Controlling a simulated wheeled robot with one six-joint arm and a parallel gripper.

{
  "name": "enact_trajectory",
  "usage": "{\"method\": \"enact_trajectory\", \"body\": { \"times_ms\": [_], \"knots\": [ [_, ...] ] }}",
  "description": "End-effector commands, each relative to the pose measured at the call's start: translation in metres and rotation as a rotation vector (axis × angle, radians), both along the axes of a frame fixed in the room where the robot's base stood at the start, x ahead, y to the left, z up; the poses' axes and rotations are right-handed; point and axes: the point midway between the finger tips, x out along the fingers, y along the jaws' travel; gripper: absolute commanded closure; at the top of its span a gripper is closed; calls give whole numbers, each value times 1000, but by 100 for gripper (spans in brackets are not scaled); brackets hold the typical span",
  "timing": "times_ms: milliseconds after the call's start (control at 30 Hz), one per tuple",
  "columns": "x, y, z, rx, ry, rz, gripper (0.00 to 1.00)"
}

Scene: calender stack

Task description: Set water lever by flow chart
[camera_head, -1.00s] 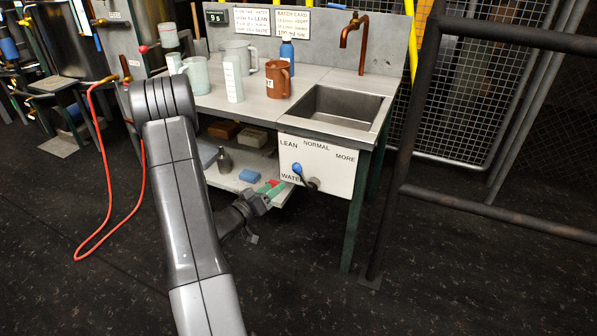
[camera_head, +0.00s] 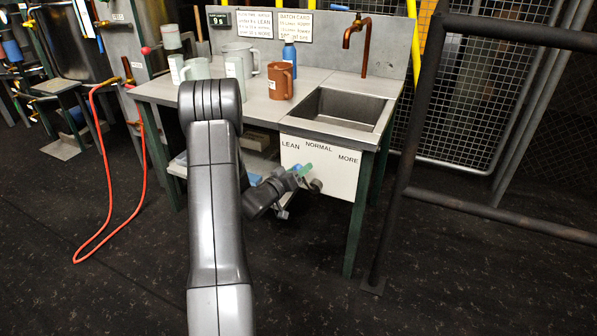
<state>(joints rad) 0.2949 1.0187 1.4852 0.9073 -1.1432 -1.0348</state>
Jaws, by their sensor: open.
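The white water panel (camera_head: 340,175) under the sink reads LEAN, NORMAL and MORE. The lever's dark pivot (camera_head: 316,186) shows on it, but its blue knob is hidden behind my gripper. My gripper (camera_head: 304,169), with green at its fingertips, is open in front of the panel at the knob's place, below and between LEAN and NORMAL. I cannot tell whether it touches the lever. A rule sign (camera_head: 239,22) and a batch card (camera_head: 281,26) hang on the back wall, with writing too small to read surely. A small dark display (camera_head: 217,19) hangs left of them.
A grey sink (camera_head: 340,106) with a copper tap (camera_head: 356,35) is above the panel. A brown jug (camera_head: 279,80), a blue bottle (camera_head: 289,55) and pale jugs stand on the bench. A metal rail (camera_head: 410,150) stands at right. The floor before the bench is clear.

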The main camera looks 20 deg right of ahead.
Motion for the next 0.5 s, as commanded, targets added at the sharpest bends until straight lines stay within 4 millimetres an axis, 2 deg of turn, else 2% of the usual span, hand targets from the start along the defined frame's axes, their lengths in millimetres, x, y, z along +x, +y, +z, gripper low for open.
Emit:
{"method": "enact_trajectory", "body": {
  "times_ms": [67, 333, 500],
  "knots": [
    [0, 0, 0, 0, 0, 0, 50],
    [0, 0, 0, 0, 0, 0, 100],
    [-1, 0, 0, 2, -2, -1, 100]
  ]
}}
